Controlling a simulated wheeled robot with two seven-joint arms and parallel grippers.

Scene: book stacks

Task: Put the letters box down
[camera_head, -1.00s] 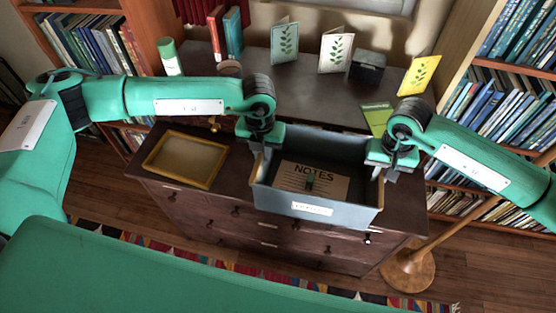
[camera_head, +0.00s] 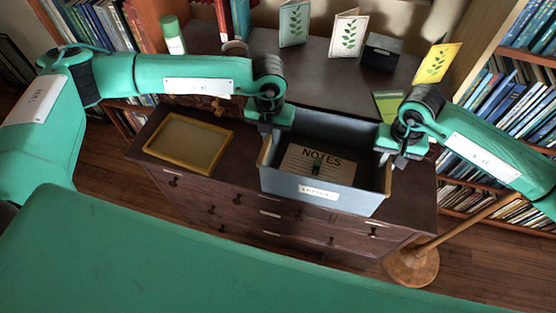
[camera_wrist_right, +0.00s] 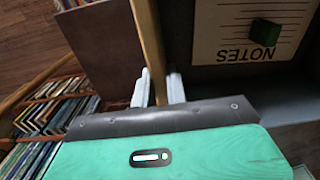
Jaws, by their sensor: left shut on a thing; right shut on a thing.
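The letters box (camera_head: 325,195) is an open grey-blue box with wooden side rims and a white front label, upright over the dresser top. Inside are a NOTES sheet (camera_head: 330,168) and a small green block (camera_wrist_right: 264,32). My left gripper (camera_head: 266,130) is shut on its left rim. My right gripper (camera_head: 388,155) is shut on its right rim; the right wrist view shows the wooden rim (camera_wrist_right: 150,45) between the fingers (camera_wrist_right: 157,90). The box's underside is hidden, so I cannot tell whether it touches the dresser. In the head view its front covers part of the dresser's front.
The dresser (camera_head: 235,205) has a yellow-framed tray (camera_head: 188,143) left of the box. Behind stand leaf cards (camera_head: 348,35), a dark small box (camera_head: 381,52) and a green-capped cylinder (camera_head: 172,35). Bookshelves flank both sides. A wooden lamp base (camera_head: 412,266) stands at right.

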